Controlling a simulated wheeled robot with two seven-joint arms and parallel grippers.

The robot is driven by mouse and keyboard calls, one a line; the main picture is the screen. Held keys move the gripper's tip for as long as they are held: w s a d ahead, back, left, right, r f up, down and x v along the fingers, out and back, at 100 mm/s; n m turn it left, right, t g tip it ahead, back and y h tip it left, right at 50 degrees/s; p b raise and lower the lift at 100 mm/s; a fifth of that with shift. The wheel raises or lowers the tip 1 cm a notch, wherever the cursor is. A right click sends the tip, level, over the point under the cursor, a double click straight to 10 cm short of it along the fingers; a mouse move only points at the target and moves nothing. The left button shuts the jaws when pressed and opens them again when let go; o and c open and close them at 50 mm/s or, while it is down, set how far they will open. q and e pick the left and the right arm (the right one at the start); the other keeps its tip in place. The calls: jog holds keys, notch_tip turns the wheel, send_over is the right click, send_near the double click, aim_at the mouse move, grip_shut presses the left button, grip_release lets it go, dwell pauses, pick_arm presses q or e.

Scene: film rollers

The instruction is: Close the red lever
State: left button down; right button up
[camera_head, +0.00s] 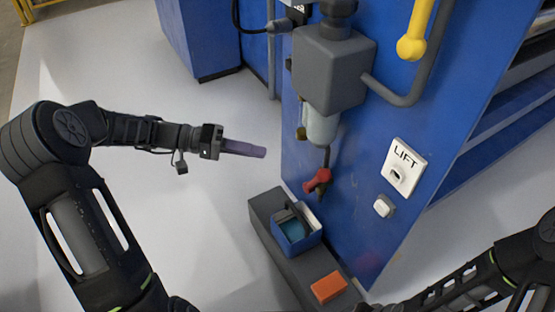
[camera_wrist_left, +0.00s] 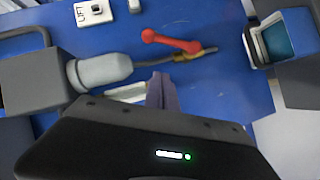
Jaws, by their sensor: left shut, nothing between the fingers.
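The red lever (camera_head: 318,180) sits on a thin pipe below a grey cylinder on the side of the blue machine. In the left wrist view the lever (camera_wrist_left: 170,41) is a red bar with rounded ends, beside a brass-coloured fitting on the pipe. My left gripper (camera_head: 262,153) is shut and empty, with purple-grey fingers pointing right, to the left of the lever and apart from it in the head view. Its fingers (camera_wrist_left: 160,80) show just below the lever in the left wrist view. My right arm enters at the lower right; its gripper is out of view.
A grey box (camera_head: 333,66) and translucent cylinder (camera_head: 321,128) hang above the lever. A blue container (camera_head: 298,240) and an orange block (camera_head: 328,288) stand on a grey ledge (camera_head: 266,207) below. A LIFT switch (camera_head: 404,168) and yellow handle (camera_head: 411,47) are right. Floor left is clear.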

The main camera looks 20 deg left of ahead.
aim_at(316, 182)
pick_arm(q)
jog(key=s+f+b+x, duration=0.1)
jog(key=b+x, duration=0.3)
jog(key=x, duration=0.8)
jog(key=shift+s+d, duration=0.45)
jog(key=shift+s, duration=0.25)
jog(key=shift+f, duration=0.1)
